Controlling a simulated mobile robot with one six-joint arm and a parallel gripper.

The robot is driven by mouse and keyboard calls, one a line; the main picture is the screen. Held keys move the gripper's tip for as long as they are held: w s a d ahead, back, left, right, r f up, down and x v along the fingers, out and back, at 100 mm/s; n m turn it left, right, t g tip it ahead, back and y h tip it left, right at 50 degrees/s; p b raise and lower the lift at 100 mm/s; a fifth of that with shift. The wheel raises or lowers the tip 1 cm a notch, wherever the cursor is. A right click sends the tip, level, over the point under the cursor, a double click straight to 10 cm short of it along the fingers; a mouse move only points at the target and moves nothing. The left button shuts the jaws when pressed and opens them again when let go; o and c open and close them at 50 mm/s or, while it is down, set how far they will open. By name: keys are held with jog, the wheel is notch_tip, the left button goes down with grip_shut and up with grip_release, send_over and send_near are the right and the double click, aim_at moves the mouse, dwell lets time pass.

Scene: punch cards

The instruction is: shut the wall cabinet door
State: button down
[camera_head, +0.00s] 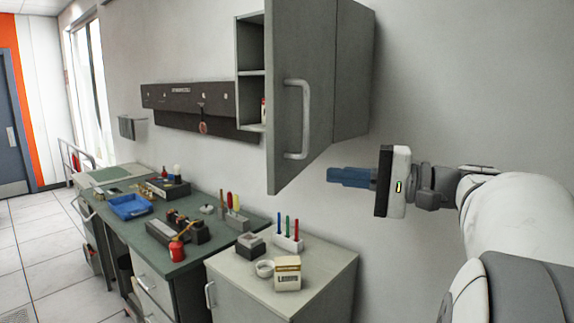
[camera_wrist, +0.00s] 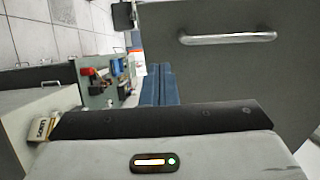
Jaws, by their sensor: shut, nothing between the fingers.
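The grey wall cabinet (camera_head: 352,75) hangs on the wall, with its door (camera_head: 300,55) standing open toward me. A light bar handle (camera_head: 304,120) is on the door's face. Part of the inside shelves shows to the left of the door. My gripper (camera_head: 332,176) is shut and empty, to the right of the door and near the height of its lower edge. I cannot tell the exact gap to the door. In the wrist view the blue fingers (camera_wrist: 158,75) are together, and the door (camera_wrist: 240,75) with its handle (camera_wrist: 227,38) fills the right side.
A green workbench (camera_head: 140,225) with tools is at left. The wall right of the cabinet is bare.

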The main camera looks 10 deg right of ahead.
aim_at(289, 170)
jog(key=p+x, duration=0.1)
jog(key=x, duration=0.4)
jog(key=shift+w+a+r+p, duration=0.15)
jog(key=shift+a+p, duration=0.1)
jog(key=shift+p, duration=0.15)
jog(key=shift+w+a+f, duration=0.2)
jog(key=shift+w+a, duration=0.2)
jog(key=shift+a, duration=0.1)
